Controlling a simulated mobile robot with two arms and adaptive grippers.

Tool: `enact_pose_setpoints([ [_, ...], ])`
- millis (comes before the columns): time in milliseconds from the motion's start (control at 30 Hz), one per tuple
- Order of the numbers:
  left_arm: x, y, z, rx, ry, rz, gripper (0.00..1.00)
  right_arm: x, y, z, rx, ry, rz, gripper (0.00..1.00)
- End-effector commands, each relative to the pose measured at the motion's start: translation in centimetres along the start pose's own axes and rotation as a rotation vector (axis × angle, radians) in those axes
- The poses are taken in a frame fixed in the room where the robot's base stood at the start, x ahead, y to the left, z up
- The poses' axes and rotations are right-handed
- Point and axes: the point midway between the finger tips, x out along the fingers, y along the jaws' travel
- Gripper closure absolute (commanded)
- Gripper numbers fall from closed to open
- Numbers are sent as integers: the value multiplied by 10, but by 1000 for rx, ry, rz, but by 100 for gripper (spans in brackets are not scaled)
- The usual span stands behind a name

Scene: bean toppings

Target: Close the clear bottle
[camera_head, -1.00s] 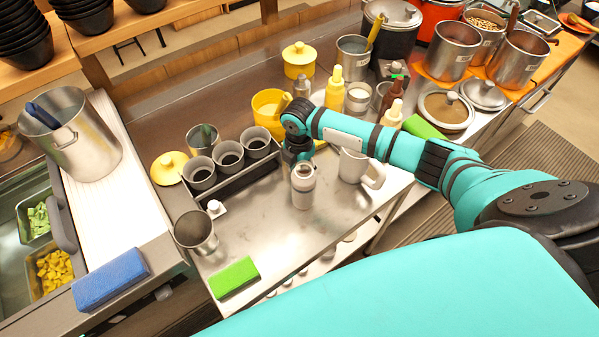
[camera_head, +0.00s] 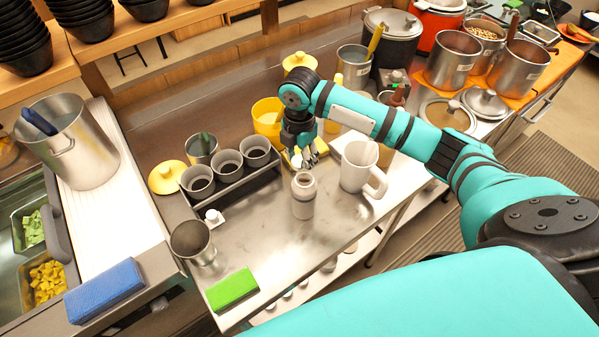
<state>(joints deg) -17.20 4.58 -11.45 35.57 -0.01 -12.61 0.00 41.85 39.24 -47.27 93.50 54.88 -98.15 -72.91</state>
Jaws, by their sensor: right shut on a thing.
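The clear bottle (camera_head: 303,201), a pale see-through bottle with a dark open mouth, stands upright on the steel counter. My right gripper (camera_head: 309,162) points down just above and behind the bottle's mouth, apart from it. A small white cap-like piece (camera_head: 214,216) lies on the counter to the left of the bottle. My left gripper is not in view.
A white mug (camera_head: 357,168) stands close right of the bottle. A rack with three grey cups (camera_head: 227,163) is to the left. A steel cup (camera_head: 192,243) and a green sponge (camera_head: 232,289) are nearer the front. The counter between bottle and sponge is clear.

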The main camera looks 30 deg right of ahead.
Motion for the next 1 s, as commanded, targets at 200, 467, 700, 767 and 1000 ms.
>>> enact_pose_setpoints([
  [200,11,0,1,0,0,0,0,-43,1,0,-1,-1,5,72],
  [467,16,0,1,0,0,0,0,-76,1,0,0,0,2,72],
  [700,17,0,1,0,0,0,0,-86,0,0,0,0,1,72],
  [767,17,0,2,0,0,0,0,-86,0,0,0,0,1,72],
  [1000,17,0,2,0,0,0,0,-86,0,0,0,0,0,72],
])
